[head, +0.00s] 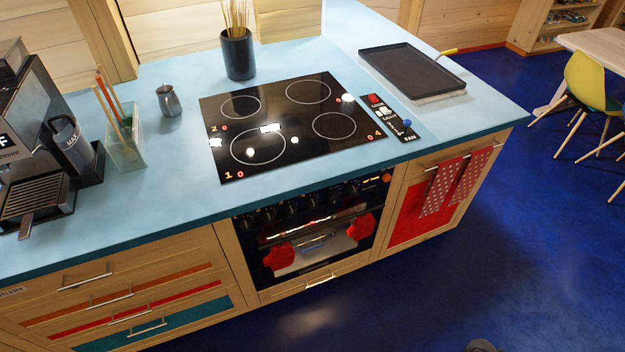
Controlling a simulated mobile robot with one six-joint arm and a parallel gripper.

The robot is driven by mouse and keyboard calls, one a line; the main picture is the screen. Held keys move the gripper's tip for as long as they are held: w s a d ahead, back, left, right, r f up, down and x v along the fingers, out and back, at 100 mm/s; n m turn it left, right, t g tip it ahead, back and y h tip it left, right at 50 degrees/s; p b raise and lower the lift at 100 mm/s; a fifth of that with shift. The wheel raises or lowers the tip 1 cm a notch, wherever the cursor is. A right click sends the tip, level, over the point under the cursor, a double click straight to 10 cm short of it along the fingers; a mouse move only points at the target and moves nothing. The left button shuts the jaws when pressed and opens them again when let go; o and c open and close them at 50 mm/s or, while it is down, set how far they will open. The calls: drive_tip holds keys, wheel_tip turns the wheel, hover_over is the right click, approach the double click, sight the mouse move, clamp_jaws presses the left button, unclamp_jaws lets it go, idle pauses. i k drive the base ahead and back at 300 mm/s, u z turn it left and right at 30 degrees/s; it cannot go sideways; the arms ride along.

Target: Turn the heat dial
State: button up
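A black glass cooktop (290,125) with several ring zones and lit red digits is set in the blue counter. At its right edge is a narrow black control strip (398,127) with red, white and blue parts. Below the counter is a black oven (310,240) with a row of dark knobs (291,208) along its top. A small orange round part (387,176) sits at the right end of that row. I cannot tell which of these is the heat dial, or read any setting. My gripper is not in view.
A black griddle tray (410,70) with a yellow handle lies on the counter right of the cooktop. A coffee machine (40,140), glass holder (125,145), metal jug (168,100) and dark utensil pot (238,56) stand to the left and back. Blue floor (450,270) in front is clear.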

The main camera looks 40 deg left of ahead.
sight(352, 189)
drive_tip(key=u, duration=0.1)
drive_tip(key=i, duration=0.85)
drive_tip(key=u, duration=5.5)
drive_tip(key=i, duration=0.1)
drive_tip(key=z, duration=3.55)
drive_tip(key=k, duration=0.6)
drive_tip(key=u, duration=0.05)
